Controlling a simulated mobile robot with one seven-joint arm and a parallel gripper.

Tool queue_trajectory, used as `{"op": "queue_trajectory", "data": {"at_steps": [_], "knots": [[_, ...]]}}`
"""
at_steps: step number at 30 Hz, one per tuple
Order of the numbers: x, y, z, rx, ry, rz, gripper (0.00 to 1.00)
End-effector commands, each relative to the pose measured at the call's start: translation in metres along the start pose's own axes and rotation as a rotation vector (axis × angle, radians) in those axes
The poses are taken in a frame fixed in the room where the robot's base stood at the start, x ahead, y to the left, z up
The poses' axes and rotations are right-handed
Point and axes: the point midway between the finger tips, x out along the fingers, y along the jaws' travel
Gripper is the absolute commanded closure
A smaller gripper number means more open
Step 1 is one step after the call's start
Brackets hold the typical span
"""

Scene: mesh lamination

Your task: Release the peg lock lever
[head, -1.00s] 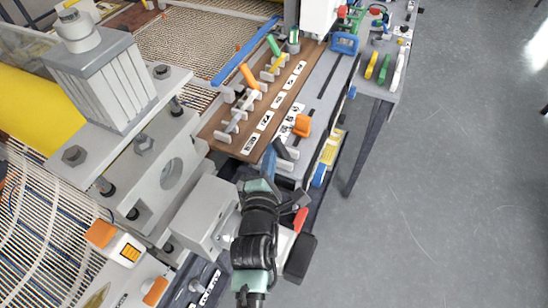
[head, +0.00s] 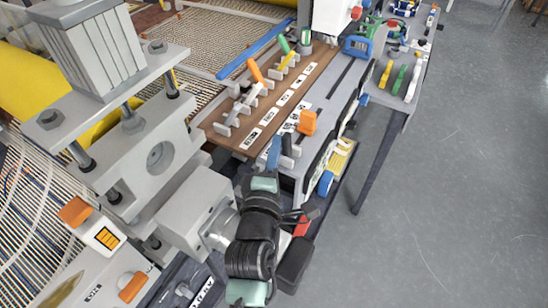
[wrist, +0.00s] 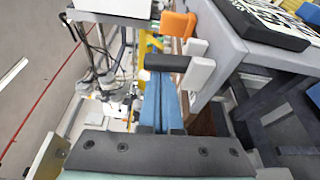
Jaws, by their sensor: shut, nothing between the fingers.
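My gripper (head: 273,150) has blue fingers, shut together with nothing between them. In the head view it is at the near end of the brown board, just left of a black lever (head: 287,146). In the wrist view the blue fingers (wrist: 162,98) point toward the same black lever (wrist: 167,62), which lies across just beyond their tips. Whether they touch it I cannot tell. Pale blocks (wrist: 198,73) sit at the lever's right end. Several coloured levers, orange (head: 256,72), yellow (head: 287,60) and green (head: 284,44), stand on grey clamps. No label shows which one is the peg lock.
An orange block (head: 307,121) stands beyond the black lever. The brown board (head: 222,140) carries white labels. A grey press (head: 140,155) rises at left, close to my arm. A blue handle (head: 357,46) is farther back. Open floor (head: 460,170) lies right.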

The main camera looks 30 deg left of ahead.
Motion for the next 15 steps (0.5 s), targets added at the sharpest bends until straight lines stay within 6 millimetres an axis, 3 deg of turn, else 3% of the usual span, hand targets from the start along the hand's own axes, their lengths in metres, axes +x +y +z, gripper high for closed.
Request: {"op": "queue_trajectory", "data": {"at_steps": [15], "knots": [[-0.006, -0.002, 0.017, 0.423, -0.001, 0.150, 1.00]]}}
